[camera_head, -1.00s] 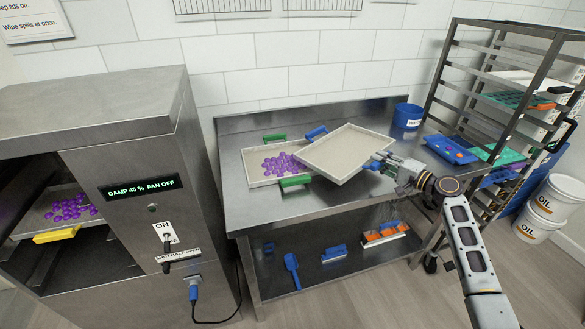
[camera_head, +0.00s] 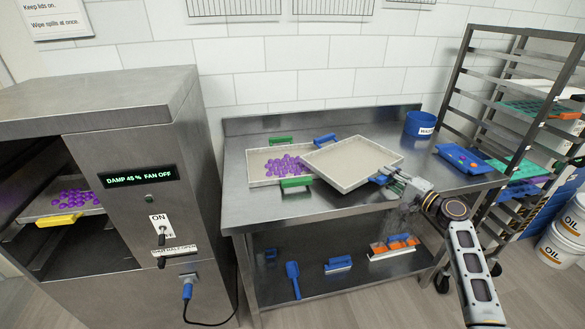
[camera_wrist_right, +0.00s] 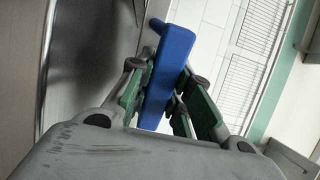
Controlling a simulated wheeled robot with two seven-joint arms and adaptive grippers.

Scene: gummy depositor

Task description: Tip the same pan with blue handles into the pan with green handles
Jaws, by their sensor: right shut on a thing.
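The pan with blue handles (camera_head: 350,163) is held tilted above the steel table, its left part over the right side of the other pan. It looks empty. My right gripper (camera_head: 384,180) is shut on its near blue handle, which fills the jaws in the right wrist view (camera_wrist_right: 168,72). The far blue handle (camera_head: 325,139) is free. The pan with green handles (camera_head: 262,182) sits on the table with purple gummies (camera_head: 284,164) in it; its right part is hidden by the held pan. My left gripper is not in view.
A blue bucket (camera_head: 420,124) and a blue tray (camera_head: 461,158) with small pieces stand at the table's right. A wheeled rack (camera_head: 468,60) is beyond. At left, a metal cabinet (camera_head: 150,110) holds a pan with a yellow handle (camera_head: 59,219) and purple gummies.

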